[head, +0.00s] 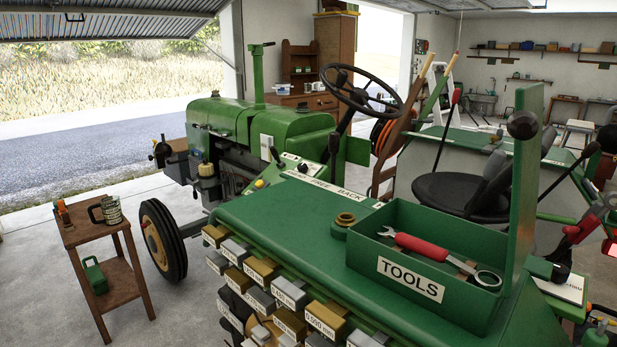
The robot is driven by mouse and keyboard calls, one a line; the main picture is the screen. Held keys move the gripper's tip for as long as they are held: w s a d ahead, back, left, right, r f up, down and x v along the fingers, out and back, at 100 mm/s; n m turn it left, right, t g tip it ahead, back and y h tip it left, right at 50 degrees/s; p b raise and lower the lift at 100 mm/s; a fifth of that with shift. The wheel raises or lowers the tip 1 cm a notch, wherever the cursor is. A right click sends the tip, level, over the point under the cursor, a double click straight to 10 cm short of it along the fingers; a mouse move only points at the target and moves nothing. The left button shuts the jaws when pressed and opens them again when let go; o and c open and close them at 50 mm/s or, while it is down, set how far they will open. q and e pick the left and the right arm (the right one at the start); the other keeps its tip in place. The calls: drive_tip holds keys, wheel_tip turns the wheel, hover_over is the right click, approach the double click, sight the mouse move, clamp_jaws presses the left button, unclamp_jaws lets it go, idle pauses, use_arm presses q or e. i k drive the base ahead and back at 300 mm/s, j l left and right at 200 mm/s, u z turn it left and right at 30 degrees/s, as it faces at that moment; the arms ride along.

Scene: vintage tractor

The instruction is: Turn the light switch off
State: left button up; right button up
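No light switch can be clearly made out in the head view. The green tractor's dash panel (302,167) below the steering wheel carries small knobs and dials, too small to tell apart. A small box (422,47) with coloured spots is on the wall by the back doorway; I cannot tell whether it is a switch. Neither of my grippers can be made out in this view.
The tractor's green fender (290,222) fills the middle, with labelled blocks along its edge. A green TOOLS box (410,283) holds a red-handled wrench (437,252). A wooden side table (87,226) stands left. Concrete floor (60,298) lies open around it.

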sight(302, 168)
drive_tip(key=i+j+z, duration=0.1)
drive_tip(key=z, duration=0.3)
drive_tip(key=j+z, duration=0.2)
drive_tip(key=z, duration=0.2)
drive_tip(key=i+j+z, duration=0.1)
drive_tip(key=z, duration=0.3)
drive_tip(key=j+z, duration=0.25)
drive_tip(key=j, duration=0.7)
drive_tip(key=j+z, duration=0.25)
drive_tip(key=j, duration=0.7)
drive_tip(key=k+j+z, duration=0.1)
drive_tip(key=j+z, duration=0.15)
drive_tip(key=j, duration=0.65)
